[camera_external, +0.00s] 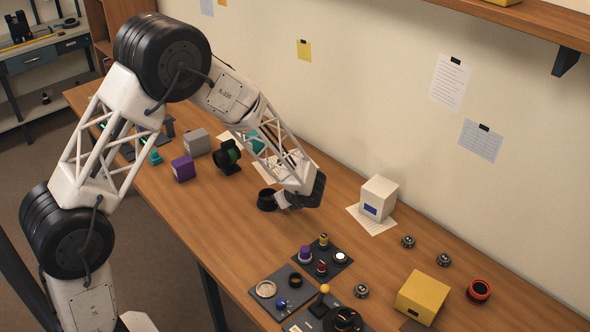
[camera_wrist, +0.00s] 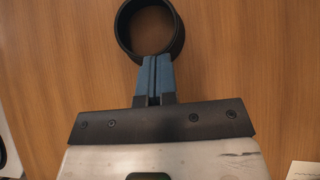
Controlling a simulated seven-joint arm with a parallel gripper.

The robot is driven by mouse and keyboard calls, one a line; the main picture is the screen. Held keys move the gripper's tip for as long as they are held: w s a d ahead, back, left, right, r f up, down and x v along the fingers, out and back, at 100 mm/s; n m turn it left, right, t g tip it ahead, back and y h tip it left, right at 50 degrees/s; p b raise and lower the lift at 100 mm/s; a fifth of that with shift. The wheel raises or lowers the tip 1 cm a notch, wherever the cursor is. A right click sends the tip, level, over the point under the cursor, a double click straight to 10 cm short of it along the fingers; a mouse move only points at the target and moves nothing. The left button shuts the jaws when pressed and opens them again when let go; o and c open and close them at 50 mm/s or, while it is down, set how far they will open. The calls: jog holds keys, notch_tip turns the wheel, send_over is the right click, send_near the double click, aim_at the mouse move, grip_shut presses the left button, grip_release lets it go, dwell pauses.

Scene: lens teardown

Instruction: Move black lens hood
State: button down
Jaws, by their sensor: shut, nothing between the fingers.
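The black lens hood (camera_external: 266,200) is a short dark open ring on the wooden table, near the middle of the external view. In the wrist view the lens hood (camera_wrist: 178,45) shows at the top centre, with bare wood visible through it. My gripper (camera_wrist: 153,60) has its two blue-grey fingers together, with nothing between them. The fingertips overlap the near edge of the ring in the picture; I cannot tell whether they touch it. In the external view my gripper (camera_external: 281,201) is low, just right of the hood, its fingertips partly hidden.
A white box (camera_external: 378,198) on paper stands to the right. Dark trays (camera_external: 262,273) with small lens parts lie toward the front. A yellow box (camera_external: 423,297) and a red-ringed part (camera_external: 479,291) are at the right. Purple (camera_external: 182,169) and grey (camera_external: 197,143) boxes stand left. Wood around the hood is clear.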

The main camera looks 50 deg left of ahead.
aim_at(264, 190)
jog(key=a, duration=0.8)
jog(key=shift+a, duration=0.2)
jog(key=shift+d+r, duration=0.1)
jog(key=shift+d, duration=0.05)
jog(key=v, duration=0.9)
jog(key=shift+d+r, duration=0.2)
jog(key=shift+r, duration=0.05)
dwell(0.4)
jog(key=s+d+r+n+h, duration=0.2)
jog(key=s+d+r+n, duration=0.25)
jog(key=s+r, duration=0.4)
jog(key=s+d+r+n+h, duration=0.2)
jog(key=s+d+r+n, duration=0.25)
jog(key=s+r, duration=0.35)
jog(key=s+d+r+n+t+h, duration=0.1)
jog(key=s+d+n, duration=0.3)
jog(key=s, duration=0.6)
jog(key=s+d+r+n+t+h, duration=0.1)
jog(key=s+d+r+n+h, duration=0.3)
jog(key=s, duration=0.7)
jog(key=shift+s+n+t, duration=0.2)
jog(key=shift+n+t, duration=0.1)
jog(key=shift+n, duration=0.1)
